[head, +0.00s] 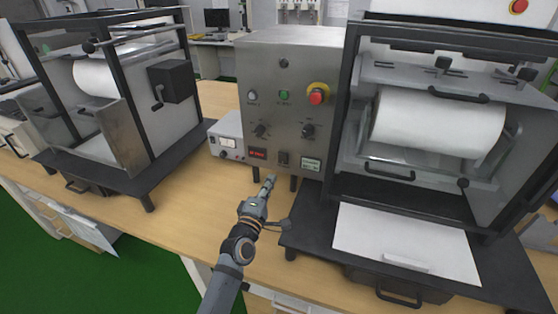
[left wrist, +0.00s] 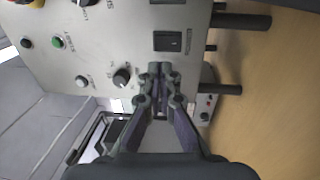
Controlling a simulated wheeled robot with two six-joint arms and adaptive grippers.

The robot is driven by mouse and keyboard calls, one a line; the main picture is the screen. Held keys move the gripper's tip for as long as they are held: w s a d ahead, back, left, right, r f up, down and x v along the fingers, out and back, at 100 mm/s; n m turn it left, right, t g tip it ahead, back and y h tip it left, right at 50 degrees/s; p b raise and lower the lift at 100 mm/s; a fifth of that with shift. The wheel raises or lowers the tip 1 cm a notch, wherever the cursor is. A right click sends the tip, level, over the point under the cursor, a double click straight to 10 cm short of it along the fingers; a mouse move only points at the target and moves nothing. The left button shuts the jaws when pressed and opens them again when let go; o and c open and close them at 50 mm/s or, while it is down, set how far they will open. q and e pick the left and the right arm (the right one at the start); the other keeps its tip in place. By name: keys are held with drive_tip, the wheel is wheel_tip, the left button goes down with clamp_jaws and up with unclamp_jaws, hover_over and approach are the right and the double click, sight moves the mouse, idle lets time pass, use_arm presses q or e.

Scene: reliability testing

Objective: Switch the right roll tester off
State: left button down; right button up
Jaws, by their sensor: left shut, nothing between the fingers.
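The right roll tester (head: 437,123) has a dark frame around a large white roll. Its grey control panel (head: 270,75) stands on the left side of it. The panel carries a red emergency button (head: 316,96), a green button (head: 284,94), knobs, a red display (head: 257,153) and a black power switch (head: 283,158). The switch also shows in the left wrist view (left wrist: 168,41). My left gripper (head: 268,181) is shut and empty, just below the panel's lower edge in the head view. Its fingertips (left wrist: 160,70) appear beside the switch in the wrist view, apart from it. My right gripper is out of view.
Another roll tester (head: 110,85) stands at the left on the wooden bench (head: 190,205). A small white meter box (head: 228,137) sits beside the panel. A dark base plate (head: 320,225) with a white sheet lies at the right. The bench in front of the panel is clear.

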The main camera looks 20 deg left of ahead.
sight(282, 156)
use_arm(q)
drive_tip(key=w, duration=0.5)
drive_tip(key=w+r, duration=0.1)
drive_tip(key=w, duration=0.1)
drive_tip(key=shift+w+d, duration=0.15)
drive_tip(key=shift+w, duration=0.4)
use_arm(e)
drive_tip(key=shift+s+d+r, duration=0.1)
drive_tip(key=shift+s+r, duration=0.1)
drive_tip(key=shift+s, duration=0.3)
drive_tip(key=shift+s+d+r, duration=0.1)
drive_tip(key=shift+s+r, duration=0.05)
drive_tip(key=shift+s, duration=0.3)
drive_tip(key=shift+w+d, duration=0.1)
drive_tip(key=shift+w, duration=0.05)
use_arm(q)
drive_tip(key=shift+w+r+p, duration=0.2)
drive_tip(key=shift+w+p, duration=0.05)
drive_tip(key=shift+p, duration=0.25)
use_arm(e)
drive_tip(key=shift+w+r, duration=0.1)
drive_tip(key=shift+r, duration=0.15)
